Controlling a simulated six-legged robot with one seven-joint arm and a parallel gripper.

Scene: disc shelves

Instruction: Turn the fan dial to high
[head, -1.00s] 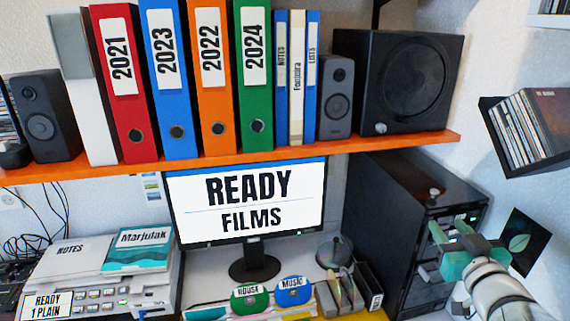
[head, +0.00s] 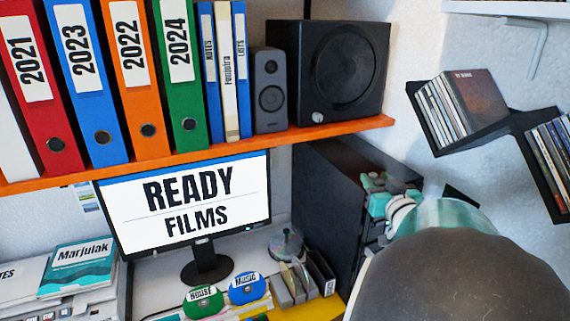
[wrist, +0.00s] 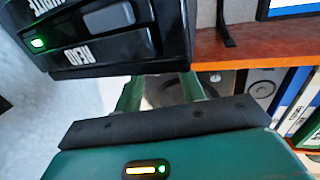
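My gripper (head: 385,182) is at the top front of the black tower (head: 325,195) in the head view. In the wrist view my gripper (wrist: 161,88) shows two green fingers standing apart with a gap between them, and nothing clearly held. The wrist picture is upside down; the tower's front (wrist: 105,35), with a green light and lettering, is close above the fingertips. No dial labelled fan can be made out. A small knob-like piece on the tower's top, seen earlier, is now hidden behind my gripper. A silver knob (head: 317,117) sits on the black subwoofer.
The orange shelf (head: 240,156) holds binders and speakers above the monitor (head: 190,205). Open wall lies right of the tower.

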